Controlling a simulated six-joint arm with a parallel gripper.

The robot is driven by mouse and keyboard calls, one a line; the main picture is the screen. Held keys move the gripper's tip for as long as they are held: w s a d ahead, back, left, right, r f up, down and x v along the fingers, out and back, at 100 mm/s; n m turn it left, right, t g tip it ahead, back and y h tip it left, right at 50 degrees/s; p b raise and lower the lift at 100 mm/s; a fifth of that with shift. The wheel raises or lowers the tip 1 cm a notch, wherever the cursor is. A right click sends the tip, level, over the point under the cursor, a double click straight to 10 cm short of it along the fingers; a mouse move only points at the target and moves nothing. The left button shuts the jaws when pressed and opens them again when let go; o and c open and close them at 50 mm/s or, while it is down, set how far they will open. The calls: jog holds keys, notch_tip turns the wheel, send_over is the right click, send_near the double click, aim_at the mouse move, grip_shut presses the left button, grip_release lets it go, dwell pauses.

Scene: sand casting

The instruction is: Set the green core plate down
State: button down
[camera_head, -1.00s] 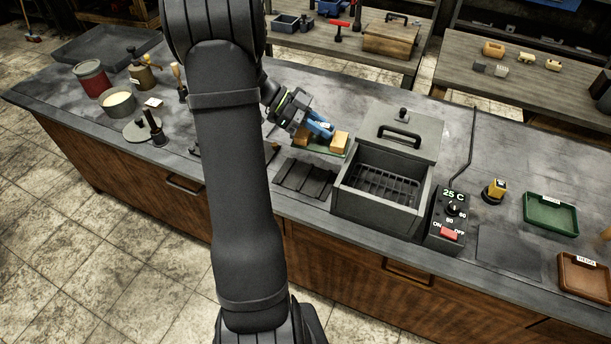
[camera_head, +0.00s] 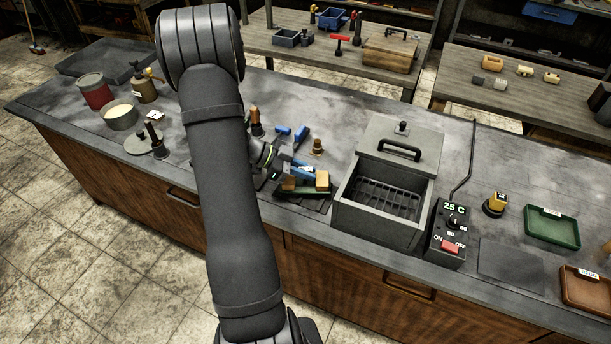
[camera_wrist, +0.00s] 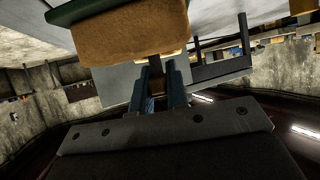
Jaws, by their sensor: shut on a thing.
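The green core plate (camera_head: 306,192) carries tan core blocks, one at its right end (camera_head: 322,180) and one at its left (camera_head: 289,184). It is over the dark ribbed rack (camera_head: 318,204), left of the oven; I cannot tell whether it touches the rack. My gripper (camera_head: 294,171) is shut at the plate from behind, its blue fingers between the blocks. In the wrist view, the plate's green edge (camera_wrist: 72,12) and a large tan block (camera_wrist: 135,42) show beyond the fingers (camera_wrist: 162,88). The exact grip point is hidden.
A grey oven (camera_head: 375,220) with its inner grate exposed stands close on the right, beside a control box (camera_head: 447,228) reading 25 C. Behind the plate are a blue block (camera_head: 302,134) and a brass piece (camera_head: 318,147). A green tray (camera_head: 551,228) is far right.

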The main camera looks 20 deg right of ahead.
jog(key=shift+f, duration=1)
jog(key=shift+f, duration=0.15)
jog(key=c, duration=1.4)
grip_release()
jog(key=shift+r, duration=0.2)
jog(key=v, duration=1.2)
